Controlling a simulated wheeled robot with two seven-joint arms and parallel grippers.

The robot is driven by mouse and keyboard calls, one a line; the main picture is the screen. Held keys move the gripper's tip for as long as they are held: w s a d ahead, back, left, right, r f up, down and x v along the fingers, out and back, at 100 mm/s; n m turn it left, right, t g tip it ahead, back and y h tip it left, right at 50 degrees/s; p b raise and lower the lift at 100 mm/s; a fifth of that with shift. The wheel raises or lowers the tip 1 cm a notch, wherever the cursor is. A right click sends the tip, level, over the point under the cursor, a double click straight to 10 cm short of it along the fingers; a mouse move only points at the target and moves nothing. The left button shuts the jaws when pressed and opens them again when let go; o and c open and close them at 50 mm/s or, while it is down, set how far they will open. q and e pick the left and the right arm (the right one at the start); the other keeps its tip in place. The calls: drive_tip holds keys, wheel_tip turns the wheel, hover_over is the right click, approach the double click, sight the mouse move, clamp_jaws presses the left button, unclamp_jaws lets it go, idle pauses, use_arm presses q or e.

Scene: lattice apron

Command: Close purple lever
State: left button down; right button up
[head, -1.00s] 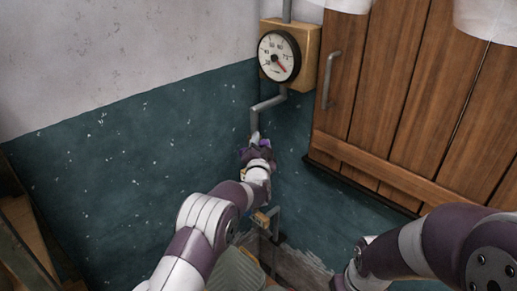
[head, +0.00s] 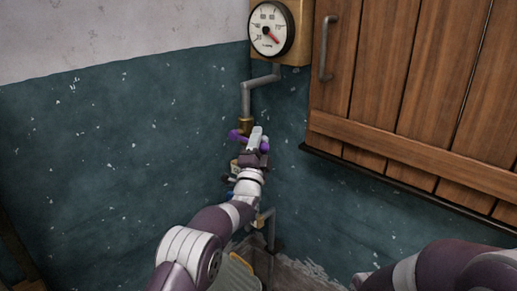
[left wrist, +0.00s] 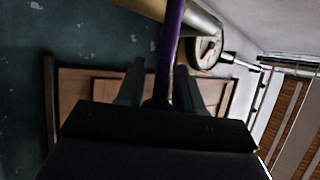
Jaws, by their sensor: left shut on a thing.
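The purple lever (head: 236,135) sits by a brass fitting on the grey pipe in the wall corner. It points sideways across the pipe, and its right end shows just past my left gripper (head: 257,138). In the left wrist view the purple lever (left wrist: 173,48) runs between the two dark fingers of the left gripper (left wrist: 157,88). The left gripper is shut on the lever; its fingers hide part of it in the head view. My right arm shows at the lower right of the head view, but its gripper is not visible.
A round gauge (head: 271,28) on a wooden block is above the pipe (head: 246,98). A wooden cabinet door (head: 400,90) with a metal handle (head: 327,48) is to the right. A blue part (head: 230,194) shows below the lever, partly hidden by my arm. The teal wall at left is clear.

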use_arm(q)
drive_tip(key=shift+f, duration=0.2)
drive_tip(key=shift+d, duration=0.1)
drive_tip(key=c, duration=0.8)
unclamp_jaws()
drive_tip(key=b+v, duration=0.1)
drive_tip(key=v, duration=1.1)
drive_tip(key=shift+s+f, duration=0.2)
drive_tip(key=shift+s, duration=0.1)
